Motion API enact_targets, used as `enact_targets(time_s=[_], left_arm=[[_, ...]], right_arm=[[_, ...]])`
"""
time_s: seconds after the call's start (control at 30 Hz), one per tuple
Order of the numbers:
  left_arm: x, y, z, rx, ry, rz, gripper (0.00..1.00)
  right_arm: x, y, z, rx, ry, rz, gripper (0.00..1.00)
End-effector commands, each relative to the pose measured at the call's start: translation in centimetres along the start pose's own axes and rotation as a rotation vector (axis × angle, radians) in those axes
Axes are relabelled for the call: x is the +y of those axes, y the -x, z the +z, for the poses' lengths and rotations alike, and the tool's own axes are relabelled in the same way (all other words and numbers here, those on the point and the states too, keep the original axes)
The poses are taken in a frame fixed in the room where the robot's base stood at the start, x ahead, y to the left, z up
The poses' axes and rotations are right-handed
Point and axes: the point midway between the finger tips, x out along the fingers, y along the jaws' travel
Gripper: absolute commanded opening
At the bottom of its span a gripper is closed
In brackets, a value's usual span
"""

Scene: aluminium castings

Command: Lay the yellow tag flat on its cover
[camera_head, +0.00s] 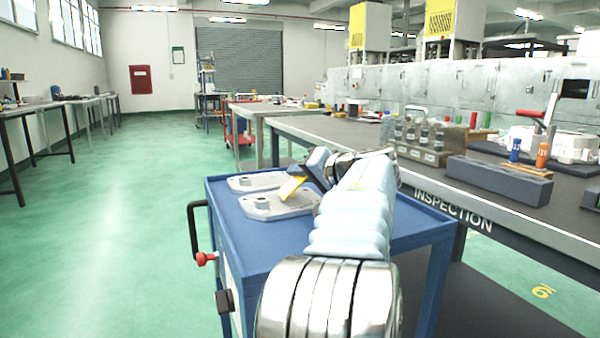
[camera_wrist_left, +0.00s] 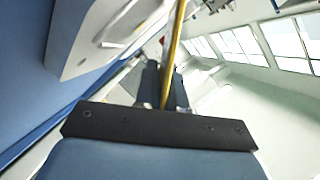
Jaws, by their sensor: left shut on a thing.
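My left gripper (camera_head: 306,178) is shut on the yellow tag (camera_head: 291,187) above the blue cart. The tag is tilted, with its lower end over the nearer grey metal cover (camera_head: 258,209). I cannot tell whether it touches that cover. A second, similar cover (camera_head: 243,184) lies just behind. In the left wrist view the tag (camera_wrist_left: 174,45) shows nearly edge-on as a thin yellow strip, rising from the dark fingers (camera_wrist_left: 163,95). Part of a pale casting (camera_wrist_left: 85,45) is at the upper left there. My left arm hides the right part of the cart top. My right gripper is not in view.
The blue cart (camera_head: 225,208) has a raised rim and a black side handle (camera_head: 193,230). The inspection bench (camera_head: 385,152) stands close on the right, with a dark grey block (camera_head: 500,180) and gauge parts on it. The green floor at the left is clear.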

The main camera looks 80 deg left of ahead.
Motion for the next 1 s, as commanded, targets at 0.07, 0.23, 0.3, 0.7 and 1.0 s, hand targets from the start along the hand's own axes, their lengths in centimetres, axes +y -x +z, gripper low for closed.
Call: enact_targets(time_s=[0.07, 0.23, 0.3, 0.7, 1.0], left_arm=[[0.1, 0.0, 0.1, 0.0, 0.0, 0.0, 0.0], [0.1, 0.0, 0.1, 0.0, 0.0, 0.0, 0.0], [0.1, 0.0, 0.1, 0.0, 0.0, 0.0, 0.12], [0.1, 0.0, 0.1, 0.0, -0.001, 0.0, 0.39], [0.1, 3.3, 0.0, 0.004, 0.001, 0.002, 0.39]], right_arm=[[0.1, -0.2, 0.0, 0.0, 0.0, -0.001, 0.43], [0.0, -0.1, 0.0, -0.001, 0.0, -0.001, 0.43], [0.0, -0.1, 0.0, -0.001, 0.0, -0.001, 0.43], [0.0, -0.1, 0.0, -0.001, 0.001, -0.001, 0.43], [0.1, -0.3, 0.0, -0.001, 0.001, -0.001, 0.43]])
